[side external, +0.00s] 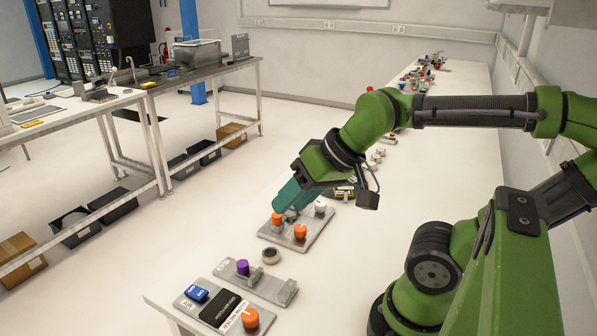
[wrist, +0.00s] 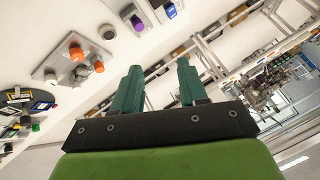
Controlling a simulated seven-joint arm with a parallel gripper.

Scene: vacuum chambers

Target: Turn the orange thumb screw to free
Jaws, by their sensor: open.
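A grey metal plate (side external: 317,231) on the white bench carries two orange knobs, a left one (side external: 277,219) and a right one (side external: 300,231), plus a white knob (side external: 320,206). Another orange knob (side external: 250,318) is on the front panel. I cannot tell which one is the thumb screw. My gripper (side external: 286,199) has teal fingers and hangs above the plate's back left part, tilted down-left. In the wrist view my gripper (wrist: 158,66) is open, with nothing between its fingers. There, the plate with its orange knobs (wrist: 76,52) shows left of the fingers, apart from them.
In front stand a bracket with a purple knob (side external: 242,267), a grey ring (side external: 270,256) and a panel with a blue switch (side external: 196,293). Small white parts (side external: 376,155) lie behind my gripper. Bare bench lies right of the plate.

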